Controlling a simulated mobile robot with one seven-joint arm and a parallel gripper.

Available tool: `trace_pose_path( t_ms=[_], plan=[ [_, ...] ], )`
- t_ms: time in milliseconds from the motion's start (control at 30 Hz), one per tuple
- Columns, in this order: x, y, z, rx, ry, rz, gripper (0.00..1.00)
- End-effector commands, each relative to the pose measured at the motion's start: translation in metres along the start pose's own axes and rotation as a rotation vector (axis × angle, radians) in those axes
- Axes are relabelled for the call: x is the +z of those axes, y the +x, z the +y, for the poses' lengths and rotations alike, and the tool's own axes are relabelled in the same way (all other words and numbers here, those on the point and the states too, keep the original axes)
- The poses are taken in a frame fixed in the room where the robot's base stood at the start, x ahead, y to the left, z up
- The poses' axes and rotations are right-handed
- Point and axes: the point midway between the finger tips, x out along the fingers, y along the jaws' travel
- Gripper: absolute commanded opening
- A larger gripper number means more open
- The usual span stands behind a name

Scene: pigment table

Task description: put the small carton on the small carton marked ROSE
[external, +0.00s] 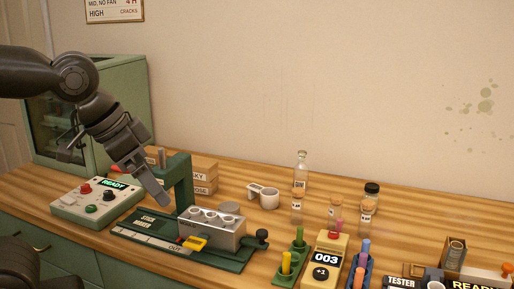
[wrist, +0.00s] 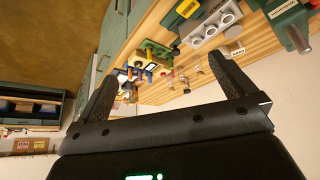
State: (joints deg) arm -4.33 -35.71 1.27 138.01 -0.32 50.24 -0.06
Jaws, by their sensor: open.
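Two tan cartons stand behind the green press on the wooden table in the external view. The upper carton (external: 203,167) has a label reading SKY. The lower carton (external: 204,186) has a label ending in OSE, partly hidden, and seems to lie directly under it. The press hides their left parts. I cannot tell which carton is the unmarked small one. My gripper (external: 156,188) hangs in front of the press, to the left of the cartons and apart from them. In the wrist view my gripper (wrist: 166,92) is open, with nothing between its fingers.
The green press (external: 181,180) with a grey block (external: 212,232) stands close to my gripper. A control box (external: 97,203) is to its left. A white cup (external: 265,197), glass bottles (external: 300,170) and a counter (external: 325,262) stand to the right. Bare table lies behind the bottles.

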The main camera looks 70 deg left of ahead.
Motion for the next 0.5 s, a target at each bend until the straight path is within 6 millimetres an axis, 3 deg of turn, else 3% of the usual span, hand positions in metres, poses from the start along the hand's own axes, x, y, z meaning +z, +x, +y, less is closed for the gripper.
trace_pose_path(
  t_ms=[100, 200, 500],
  plan=[
    [0.026, -0.005, 0.015, 0.018, 0.058, 0.009, 1.00],
    [0.039, -0.006, 0.021, 0.026, 0.083, 0.011, 1.00],
    [0.044, -0.006, 0.023, 0.028, 0.095, 0.011, 1.00]
  ],
)
